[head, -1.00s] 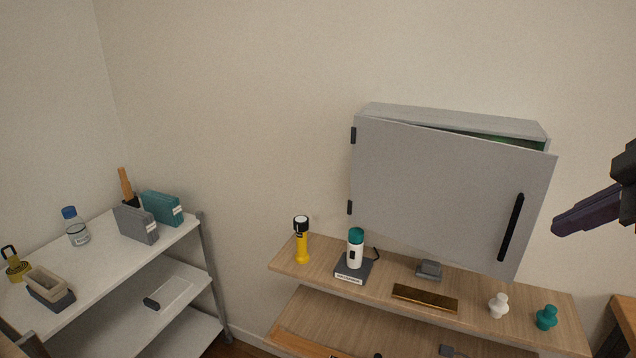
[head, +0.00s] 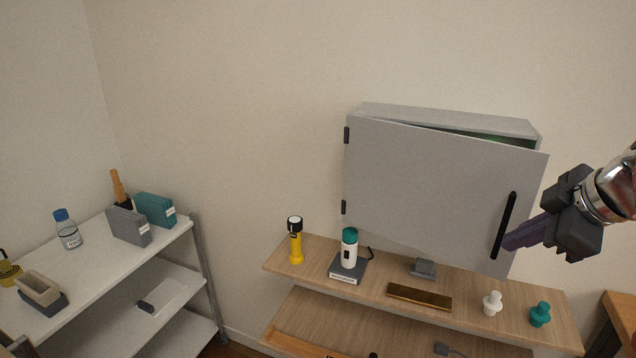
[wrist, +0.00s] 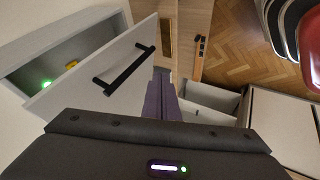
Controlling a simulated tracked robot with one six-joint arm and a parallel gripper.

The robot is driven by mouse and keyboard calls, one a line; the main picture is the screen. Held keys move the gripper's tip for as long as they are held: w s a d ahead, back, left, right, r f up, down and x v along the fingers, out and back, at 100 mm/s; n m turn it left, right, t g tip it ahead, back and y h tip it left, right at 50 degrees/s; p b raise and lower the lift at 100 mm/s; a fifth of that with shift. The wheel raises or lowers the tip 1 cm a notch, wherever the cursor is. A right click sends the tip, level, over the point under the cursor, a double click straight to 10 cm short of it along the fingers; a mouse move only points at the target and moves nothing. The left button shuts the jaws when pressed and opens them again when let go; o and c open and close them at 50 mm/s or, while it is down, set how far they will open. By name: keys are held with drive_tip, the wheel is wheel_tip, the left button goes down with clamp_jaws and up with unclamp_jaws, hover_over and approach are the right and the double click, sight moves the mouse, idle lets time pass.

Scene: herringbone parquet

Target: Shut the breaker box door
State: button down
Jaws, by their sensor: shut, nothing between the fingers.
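The grey breaker box (head: 450,118) hangs on the wall above the wooden shelf. Its door (head: 430,190) is hinged on the left and stands partly open, with a gap along the top and right. A black bar handle (head: 504,225) is near the door's right edge. My gripper (head: 506,243) is shut and empty, its dark fingertips by the handle's lower part in the head view; contact cannot be told. In the wrist view the door (wrist: 100,75), its handle (wrist: 126,71) and the open box interior (wrist: 50,70) lie left of my gripper (wrist: 161,82).
The wooden shelf (head: 390,275) below the door holds a yellow flashlight (head: 295,240), a white and teal bottle (head: 349,248), a brass bar (head: 420,297), and white (head: 492,303) and teal (head: 540,314) pieces. A white shelf unit (head: 100,265) stands left. Red and black chairs show in the wrist view.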

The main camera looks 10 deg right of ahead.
sight(514, 226)
drive_tip(key=shift+w+d+f, duration=0.1)
drive_tip(key=shift+w+d, duration=0.5)
drive_tip(key=shift+w, duration=0.3)
drive_tip(key=shift+w+d+f, duration=0.1)
drive_tip(key=shift+w+d, duration=0.5)
drive_tip(key=shift+w, duration=0.25)
